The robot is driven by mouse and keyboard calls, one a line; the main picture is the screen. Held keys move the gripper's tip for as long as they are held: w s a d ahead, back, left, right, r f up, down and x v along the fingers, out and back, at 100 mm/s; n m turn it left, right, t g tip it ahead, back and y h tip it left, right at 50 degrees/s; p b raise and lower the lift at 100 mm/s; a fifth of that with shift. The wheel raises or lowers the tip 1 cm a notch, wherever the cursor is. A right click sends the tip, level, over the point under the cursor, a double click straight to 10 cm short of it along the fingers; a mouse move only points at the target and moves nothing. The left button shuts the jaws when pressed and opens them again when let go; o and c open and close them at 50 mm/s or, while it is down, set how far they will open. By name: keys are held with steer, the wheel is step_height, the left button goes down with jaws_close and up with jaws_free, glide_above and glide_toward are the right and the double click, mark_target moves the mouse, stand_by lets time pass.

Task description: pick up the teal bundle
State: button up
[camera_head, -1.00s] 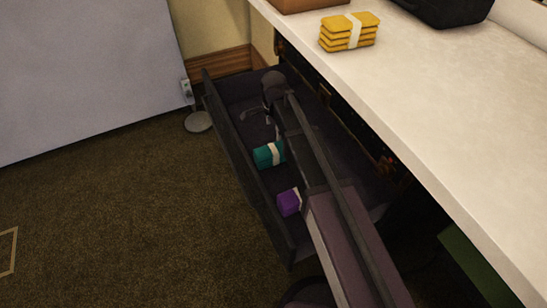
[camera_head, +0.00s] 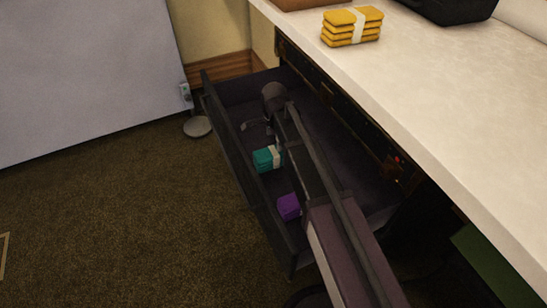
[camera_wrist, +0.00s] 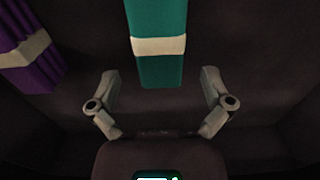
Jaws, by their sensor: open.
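The teal bundle (camera_head: 264,159) with a pale band lies in the open dark drawer (camera_head: 233,140), near its left wall. In the wrist view the teal bundle (camera_wrist: 160,70) lies ahead of and between the finger lines, its near end just short of the space between the fingertips. My gripper (camera_wrist: 160,82) is open and empty, with one finger on each side of that near end and clear gaps to both. In the head view my arm reaches over the drawer and hides part of the bundle's right side.
A purple bundle (camera_head: 289,206) lies in the same drawer; it shows at upper left in the wrist view (camera_wrist: 32,55). The drawer walls stand around them. A white counter (camera_head: 440,90) overhangs at right, carrying a yellow bundle stack (camera_head: 352,27) and a black case (camera_head: 445,10).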

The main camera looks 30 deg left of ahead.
mark_target(274, 150)
steer(key=shift+f, duration=0.1)
steer(key=shift+s+f+b, duration=0.15)
steer(key=shift+f+b, duration=2.4)
steer(key=shift+b, duration=0.05)
steer(key=c, duration=1.1)
